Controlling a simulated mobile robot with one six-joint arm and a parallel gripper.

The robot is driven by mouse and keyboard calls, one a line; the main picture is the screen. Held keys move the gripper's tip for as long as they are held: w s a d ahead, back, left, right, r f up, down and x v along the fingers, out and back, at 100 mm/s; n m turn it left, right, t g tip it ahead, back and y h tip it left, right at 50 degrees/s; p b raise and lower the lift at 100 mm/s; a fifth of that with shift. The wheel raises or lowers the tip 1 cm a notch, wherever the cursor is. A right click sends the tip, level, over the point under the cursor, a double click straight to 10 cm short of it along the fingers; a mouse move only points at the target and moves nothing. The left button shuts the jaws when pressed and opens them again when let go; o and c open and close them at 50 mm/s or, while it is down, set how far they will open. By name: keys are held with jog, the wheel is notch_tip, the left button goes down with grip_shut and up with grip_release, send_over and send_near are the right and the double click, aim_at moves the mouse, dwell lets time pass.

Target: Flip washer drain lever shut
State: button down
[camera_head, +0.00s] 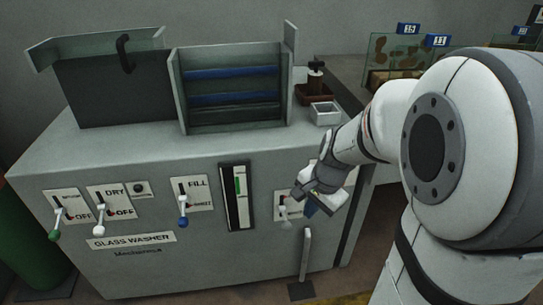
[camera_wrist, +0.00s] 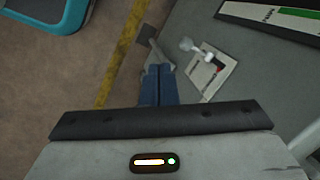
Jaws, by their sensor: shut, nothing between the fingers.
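The drain lever (camera_head: 286,223) has a pale knob and hangs down from its white label plate (camera_head: 279,203) on the washer front, right of the gauge. My gripper (camera_head: 311,209) is just right of the lever and hides part of the plate, so its wording is not readable. In the wrist view the lever knob (camera_wrist: 187,44) and the plate (camera_wrist: 210,76) show beyond and to the right of the blue fingertips (camera_wrist: 157,70). The fingers are shut together, hold nothing, and appear apart from the lever.
The fill lever (camera_head: 183,208), dry lever (camera_head: 101,217) and a green-knobbed lever (camera_head: 58,221) are farther left. A gauge (camera_head: 237,196) lies between. Racks and a small white tray (camera_head: 325,113) stand on top.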

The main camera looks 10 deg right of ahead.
jog(key=w+d+f+m, duration=0.2)
jog(key=w+d+m, duration=0.2)
jog(key=w+m, duration=0.1)
jog(key=shift+w+d+m+t+p, duration=0.2)
jog(key=shift+w+m+t+p, duration=0.2)
jog(key=shift+m, duration=0.4)
jog(key=shift+f, duration=0.15)
jog(key=b, duration=0.4)
send_near(287, 226)
jog(key=w+d+f, duration=0.2)
jog(key=d+f, duration=0.3)
jog(key=shift+w+a+f+b, duration=0.1)
jog(key=shift+a+f+b, duration=0.25)
jog(key=shift+a, duration=0.6)
jog(key=shift+w+a+f+b, duration=0.15)
jog(key=shift+a+f, duration=0.45)
jog(key=shift+a, duration=0.3)
jog(key=shift+s, duration=0.1)
